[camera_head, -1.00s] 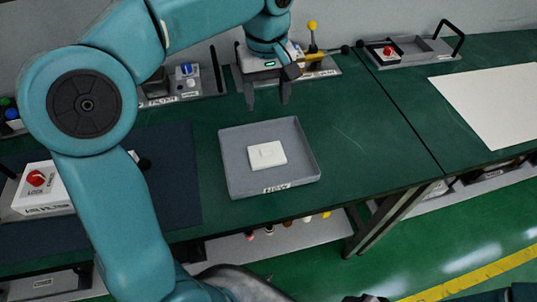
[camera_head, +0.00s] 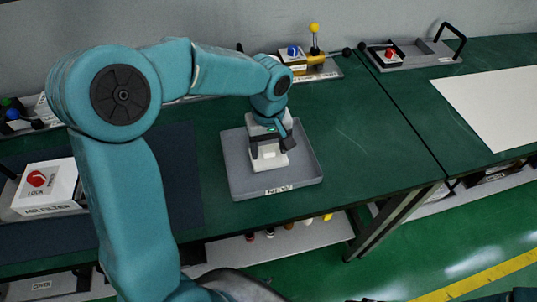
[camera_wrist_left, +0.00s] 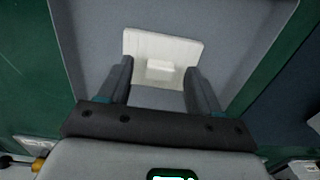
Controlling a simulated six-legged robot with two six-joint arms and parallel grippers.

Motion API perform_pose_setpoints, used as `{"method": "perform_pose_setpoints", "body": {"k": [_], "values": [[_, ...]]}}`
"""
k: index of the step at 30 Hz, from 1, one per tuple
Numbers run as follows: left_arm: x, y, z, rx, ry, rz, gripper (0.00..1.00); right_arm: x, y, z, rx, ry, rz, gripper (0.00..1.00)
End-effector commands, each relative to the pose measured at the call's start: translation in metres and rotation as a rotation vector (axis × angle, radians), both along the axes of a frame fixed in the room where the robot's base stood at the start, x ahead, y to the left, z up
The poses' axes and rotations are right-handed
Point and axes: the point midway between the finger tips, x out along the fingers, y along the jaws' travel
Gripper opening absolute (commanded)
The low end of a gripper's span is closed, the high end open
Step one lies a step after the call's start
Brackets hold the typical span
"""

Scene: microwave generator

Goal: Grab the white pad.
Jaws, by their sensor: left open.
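The white pad (camera_head: 268,163) lies in the grey tray labelled NEW (camera_head: 302,166) on the green table. It is a flat square with a small raised block in its middle. My left gripper (camera_head: 271,150) is over the pad, pointing down, and hides part of it. In the left wrist view the open fingers (camera_wrist_left: 160,85) are spread on either side of the pad's near part, with the raised block (camera_wrist_left: 160,66) between and just beyond the tips. Whether the fingers touch the pad cannot be told. My right gripper is not in view.
A white box with a red knob (camera_head: 37,180) stands on a dark mat at the left. A yellow-handled lever fixture (camera_head: 316,66) is behind the tray. A grey holder (camera_head: 425,53) and a white sheet (camera_head: 490,105) lie at the right. Green table right of the tray is clear.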

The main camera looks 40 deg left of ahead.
Motion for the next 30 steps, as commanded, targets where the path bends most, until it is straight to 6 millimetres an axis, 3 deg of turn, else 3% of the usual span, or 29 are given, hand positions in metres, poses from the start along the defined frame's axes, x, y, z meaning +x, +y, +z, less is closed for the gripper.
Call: {"method": "perform_pose_setpoints", "body": {"k": [7, 12, 13, 23, 30], "values": [[0.0, 0.0, -0.003, 0.0, 0.0, 0.0, 0.64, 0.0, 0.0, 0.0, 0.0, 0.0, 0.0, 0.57], [0.0, 0.0, -0.002, 0.001, -0.001, 0.0, 0.09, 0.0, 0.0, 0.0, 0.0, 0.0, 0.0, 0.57], [0.0, 0.0, -0.002, 0.0, 0.0, 0.0, 0.04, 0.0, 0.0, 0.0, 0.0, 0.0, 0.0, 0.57], [0.0, 0.0, 0.0, 0.0, -0.001, 0.0, 0.04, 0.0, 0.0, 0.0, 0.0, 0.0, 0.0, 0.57], [0.001, 0.0, 0.03, 0.001, -0.007, 0.0, 0.04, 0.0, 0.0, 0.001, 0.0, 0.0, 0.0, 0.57]]}}
